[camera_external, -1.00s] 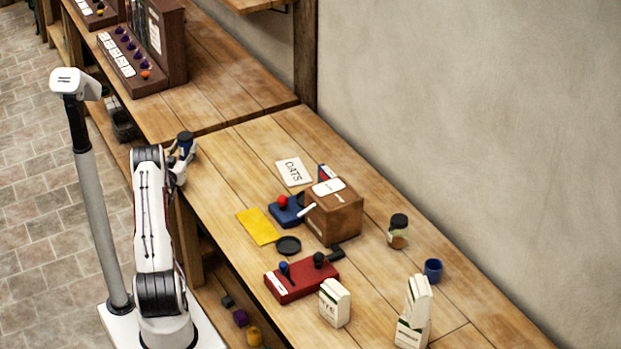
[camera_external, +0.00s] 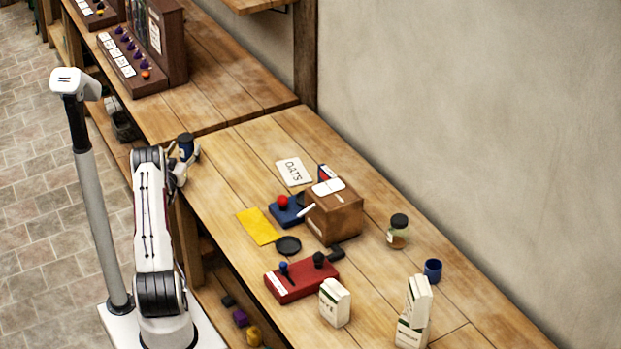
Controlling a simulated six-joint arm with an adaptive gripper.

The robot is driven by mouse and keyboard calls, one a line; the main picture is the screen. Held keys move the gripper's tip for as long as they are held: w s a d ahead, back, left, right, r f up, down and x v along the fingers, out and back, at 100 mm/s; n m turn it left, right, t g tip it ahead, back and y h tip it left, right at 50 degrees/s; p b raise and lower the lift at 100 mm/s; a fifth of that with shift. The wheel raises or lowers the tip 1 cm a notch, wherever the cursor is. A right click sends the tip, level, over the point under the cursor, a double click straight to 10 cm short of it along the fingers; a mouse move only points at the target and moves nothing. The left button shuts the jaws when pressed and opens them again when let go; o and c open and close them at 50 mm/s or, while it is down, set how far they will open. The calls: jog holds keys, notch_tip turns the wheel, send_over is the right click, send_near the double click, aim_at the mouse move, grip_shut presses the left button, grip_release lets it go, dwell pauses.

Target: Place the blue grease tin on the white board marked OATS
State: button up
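A small blue tin with a dark top (camera_external: 186,149), which looks like the grease tin, is at the end of my arm, near the left edge of the bench. My gripper (camera_external: 188,158) is right at the tin, with a pale finger showing on its right side. At this size I cannot tell whether the fingers are closed on it, or whether the tin touches the bench. The white board marked OATS (camera_external: 293,172) lies flat on the bench to the right of my gripper, with nothing on it.
A brown box (camera_external: 334,213) and a blue block with a red knob (camera_external: 287,211) stand near the board. A yellow sheet (camera_external: 258,226), black disc (camera_external: 288,245), red lever box (camera_external: 302,281), jar (camera_external: 398,232), blue cup (camera_external: 433,270) and white cartons (camera_external: 335,303) lie farther forward. Bare wood lies between gripper and board.

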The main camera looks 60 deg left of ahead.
aim_at(182, 151)
jog(key=shift+d, duration=0.1)
jog(key=shift+v, duration=1.05)
jog(key=shift+s+d+f, duration=0.1)
jog(key=shift+s+d, duration=0.3)
jog(key=shift+s, duration=0.2)
jog(key=shift+s+d, duration=0.4)
jog(key=shift+s, duration=0.15)
jog(key=shift+v, duration=1.45)
jog(key=shift+w, duration=0.1)
